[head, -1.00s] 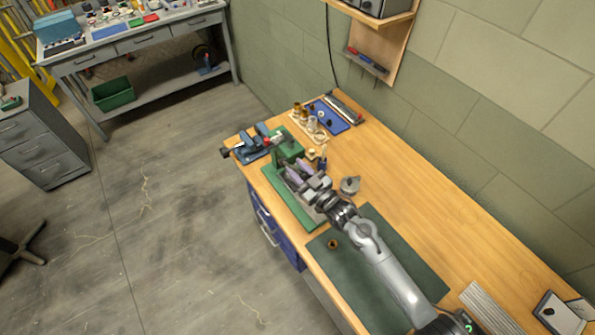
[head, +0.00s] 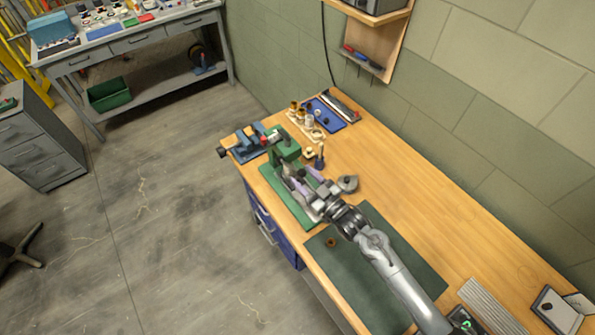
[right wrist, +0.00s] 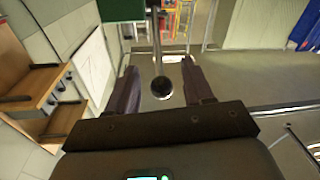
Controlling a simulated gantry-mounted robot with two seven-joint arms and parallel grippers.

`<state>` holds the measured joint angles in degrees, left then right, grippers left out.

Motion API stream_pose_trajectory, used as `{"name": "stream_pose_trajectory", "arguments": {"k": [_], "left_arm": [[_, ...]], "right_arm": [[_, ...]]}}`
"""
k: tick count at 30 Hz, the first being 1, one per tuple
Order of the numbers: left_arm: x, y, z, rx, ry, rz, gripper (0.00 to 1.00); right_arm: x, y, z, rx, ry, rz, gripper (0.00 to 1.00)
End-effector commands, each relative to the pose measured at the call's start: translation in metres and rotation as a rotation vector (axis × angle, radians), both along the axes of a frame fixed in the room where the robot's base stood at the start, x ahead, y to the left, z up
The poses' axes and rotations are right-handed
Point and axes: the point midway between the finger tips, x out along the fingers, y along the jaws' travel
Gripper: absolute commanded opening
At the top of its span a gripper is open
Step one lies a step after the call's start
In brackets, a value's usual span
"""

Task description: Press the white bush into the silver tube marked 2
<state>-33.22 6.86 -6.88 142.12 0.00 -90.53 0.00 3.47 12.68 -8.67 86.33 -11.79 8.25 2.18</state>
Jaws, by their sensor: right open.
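A green press (head: 285,148) stands on the bench on a long green base. In the right wrist view, its green body (right wrist: 122,9) is at the top, and a metal lever with a black ball knob (right wrist: 161,87) reaches between my fingers. My right gripper (head: 302,176) is open beside the press. In the right wrist view its two dark fingers (right wrist: 160,72) stand on either side of the lever, apart from the knob. Small brass and pale cylinders (head: 302,115) stand in a row behind the press; I cannot tell the white bush or the number 2 among them. My left gripper is not in view.
A blue vise (head: 248,143) sits at the bench's left end. A blue tray (head: 331,114) lies at the back. A grey metal part (head: 347,184) lies right of my gripper. A brass ring (head: 331,242) lies on the dark green mat (head: 345,275).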

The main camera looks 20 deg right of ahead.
Motion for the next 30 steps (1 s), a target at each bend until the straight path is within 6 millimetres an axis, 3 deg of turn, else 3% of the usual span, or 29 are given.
{"name": "stream_pose_trajectory", "arguments": {"k": [6, 12, 30], "left_arm": [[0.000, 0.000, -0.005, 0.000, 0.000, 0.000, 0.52], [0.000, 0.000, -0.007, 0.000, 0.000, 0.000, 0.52], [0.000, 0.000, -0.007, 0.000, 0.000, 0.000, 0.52]], "right_arm": [[-0.036, -0.014, -0.004, -0.003, 0.001, 0.001, 0.51], [-0.055, -0.021, -0.005, -0.001, 0.002, 0.000, 0.51], [-0.062, -0.023, -0.005, -0.001, 0.003, -0.001, 0.51]]}}
